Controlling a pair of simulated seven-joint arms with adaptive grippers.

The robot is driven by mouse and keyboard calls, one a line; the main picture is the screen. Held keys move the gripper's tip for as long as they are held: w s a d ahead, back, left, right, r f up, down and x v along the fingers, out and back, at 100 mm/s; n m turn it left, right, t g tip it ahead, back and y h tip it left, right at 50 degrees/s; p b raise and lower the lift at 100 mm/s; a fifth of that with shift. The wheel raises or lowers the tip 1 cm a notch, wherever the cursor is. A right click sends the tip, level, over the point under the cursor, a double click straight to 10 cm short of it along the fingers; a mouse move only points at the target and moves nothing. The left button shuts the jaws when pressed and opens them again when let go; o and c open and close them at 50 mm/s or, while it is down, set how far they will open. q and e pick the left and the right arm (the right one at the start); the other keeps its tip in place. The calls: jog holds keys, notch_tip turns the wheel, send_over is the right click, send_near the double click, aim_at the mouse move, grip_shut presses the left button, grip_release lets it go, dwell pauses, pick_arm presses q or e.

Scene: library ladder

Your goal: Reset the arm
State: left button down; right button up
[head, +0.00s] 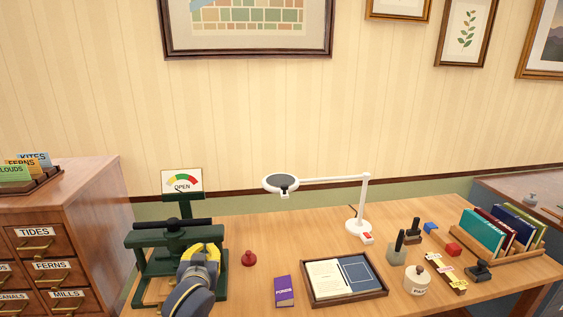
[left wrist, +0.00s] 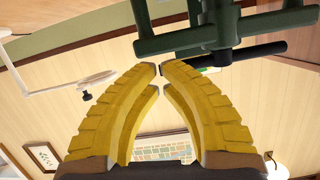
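My left gripper (head: 203,250) has yellow fingers and is beside the right part of the green press (head: 222,278), a little below the end of its black bar handle (head: 172,223). In the left wrist view the two fingertips (left wrist: 159,68) nearly meet and nothing shows held between them. The black bar handle (left wrist: 250,53) passes close to the fingertips there; whether they touch it I cannot tell. A white magnifier lamp (head: 335,179) with a jointed arm stands on the table to the right. My right gripper is in neither view.
A red knobbed piece (head: 249,259), purple book (head: 284,291), tray (head: 345,298), white jar (head: 417,281) and book rack (head: 505,256) stand to the right. A drawer cabinet (head: 90,210) is at left.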

pick_arm(q)
jog(key=s+a+f+m+g, duration=0.2)
jog(key=s+f, duration=0.6)
jog(key=s, duration=0.1)
jog(key=s+a+f+m+g, duration=0.2)
jog(key=s+f, duration=0.5)
jog(key=s, duration=0.1)
jog(key=s+a+f+m+g+y, duration=0.1)
jog(key=s+f+m+g, duration=0.15)
jog(key=s, duration=0.65)
jog(key=s+a+f+m+g, duration=0.15)
jog(key=s+f, duration=0.25)
jog(key=s, duration=0.5)
jog(key=s+d+f+g+h, duration=0.1)
jog(key=d+f, duration=0.2)
jog(key=f, duration=1.3)
jog(key=s+d+f+g+h, duration=0.1)
jog(key=s+d+f+h, duration=0.15)
jog(key=f, duration=1.25)
jog(key=s+f+n+g, duration=0.3)
jog(key=s+f, duration=1.8)
jog(key=shift+d+h, duration=0.35)
jog(key=shift+h, duration=0.1)
